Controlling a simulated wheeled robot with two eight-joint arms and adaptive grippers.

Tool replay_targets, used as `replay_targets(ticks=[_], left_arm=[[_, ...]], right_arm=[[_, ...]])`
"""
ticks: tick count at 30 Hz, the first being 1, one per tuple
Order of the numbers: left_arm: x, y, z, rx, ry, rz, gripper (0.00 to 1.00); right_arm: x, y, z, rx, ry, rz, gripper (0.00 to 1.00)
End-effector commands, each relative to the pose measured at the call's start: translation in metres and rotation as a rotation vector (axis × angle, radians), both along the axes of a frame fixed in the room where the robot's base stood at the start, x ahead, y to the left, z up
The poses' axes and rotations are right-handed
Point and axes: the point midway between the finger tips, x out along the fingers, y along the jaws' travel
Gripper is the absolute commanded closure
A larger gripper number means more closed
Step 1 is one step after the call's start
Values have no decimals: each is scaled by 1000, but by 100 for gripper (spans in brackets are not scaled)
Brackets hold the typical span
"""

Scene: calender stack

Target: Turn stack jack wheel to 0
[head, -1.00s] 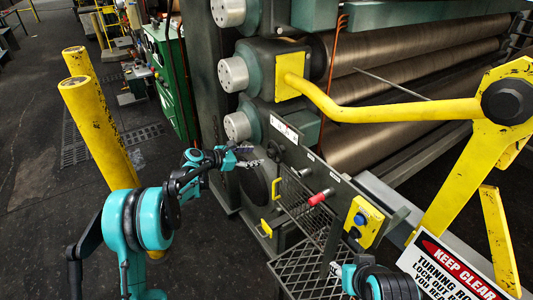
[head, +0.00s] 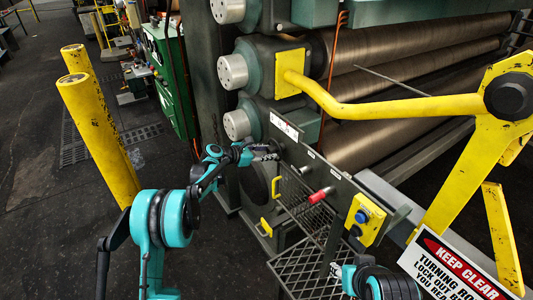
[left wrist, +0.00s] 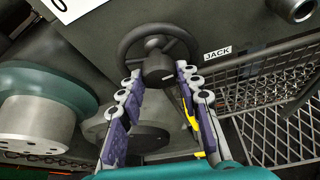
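The stack jack wheel is a black hand wheel (left wrist: 184,40) on a dark panel, beside a white JACK label (left wrist: 217,51) in the left wrist view. In the head view my left gripper (head: 266,152) is at the panel and mostly hides the wheel. In the left wrist view the purple-grey fingers of my left gripper (left wrist: 159,72) are apart, one on each side of the wheel's hub (left wrist: 158,69). Whether they touch the wheel I cannot tell. A white plate with a partly cut-off 0 (left wrist: 62,4) is above left.
The panel also carries a red handle (head: 320,195) and a yellow box with a blue button (head: 362,219). Mesh guards (head: 305,268) lie below. A yellow bar (head: 390,108) crosses above. Yellow posts (head: 100,130) stand at left, with open floor between.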

Motion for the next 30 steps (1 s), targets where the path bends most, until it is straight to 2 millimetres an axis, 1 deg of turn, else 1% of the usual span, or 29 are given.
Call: replay_targets(ticks=[8,14,30], left_arm=[[0,0,0,6,-9,1,95],[-1,-1,-1,49,-67,0,95],[-2,-2,-2,272,-377,1,95]], right_arm=[[0,0,-1,0,0,0,60],[0,0,-3,0,0,0,60],[0,0,-19,0,0,0,60]])
